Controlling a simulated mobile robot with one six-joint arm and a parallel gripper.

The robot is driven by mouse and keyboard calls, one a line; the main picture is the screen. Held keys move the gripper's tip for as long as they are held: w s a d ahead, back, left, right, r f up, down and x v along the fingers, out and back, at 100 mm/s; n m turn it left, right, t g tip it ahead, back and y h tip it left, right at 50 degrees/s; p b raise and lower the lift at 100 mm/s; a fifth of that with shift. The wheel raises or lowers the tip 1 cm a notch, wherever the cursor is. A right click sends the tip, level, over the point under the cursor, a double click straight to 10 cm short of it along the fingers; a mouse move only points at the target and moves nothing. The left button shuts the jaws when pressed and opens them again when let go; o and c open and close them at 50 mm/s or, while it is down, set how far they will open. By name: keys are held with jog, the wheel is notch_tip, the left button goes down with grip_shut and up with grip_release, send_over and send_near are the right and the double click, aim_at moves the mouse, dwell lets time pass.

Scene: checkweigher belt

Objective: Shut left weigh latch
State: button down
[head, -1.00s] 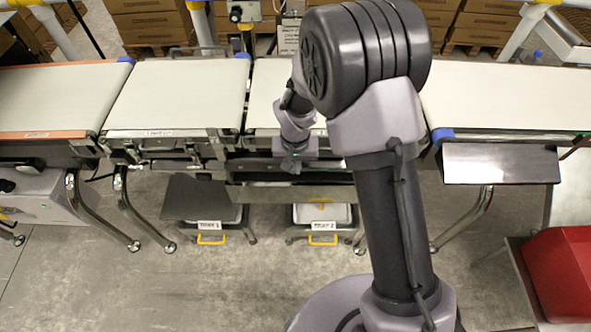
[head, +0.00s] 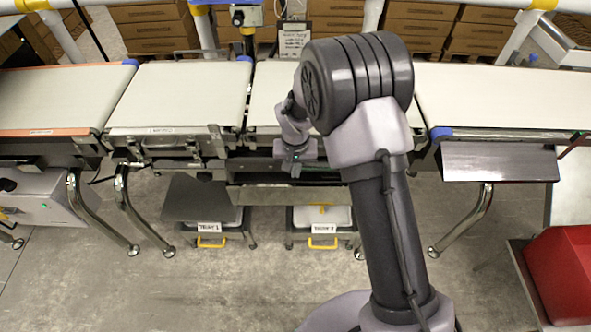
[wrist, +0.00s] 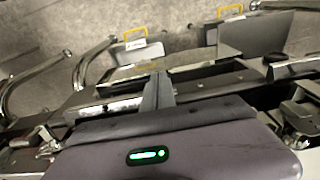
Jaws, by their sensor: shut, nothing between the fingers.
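The left weigh latch (head: 168,143) appears as small metal hardware on the front of the second belt section from the left in the head view. It is too small there to tell whether it is open or shut. In the wrist view, metal latch hardware (wrist: 302,112) shows at the right edge, partly cut off. My gripper (head: 295,169) is to the right of the left latch, in front of the third belt section, and apart from the latch. In the wrist view, my gripper (wrist: 157,90) has its fingers together with nothing between them.
Two trays with yellow handles stand low under the belts, tray 1 (head: 209,228) and tray 2 (head: 324,228). A dark plate (head: 195,197) juts out above tray 1. A long metal rail (head: 262,195) runs below my gripper. A red bin (head: 565,272) stands at the right.

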dwell(0.8)
jog(key=s+r+p, duration=0.5)
jog(key=s+r, duration=0.2)
jog(key=r, duration=0.3)
jog(key=shift+s+a+r+p, duration=0.15)
jog(key=shift+s+r+p, duration=0.15)
jog(key=shift+s+r, duration=0.1)
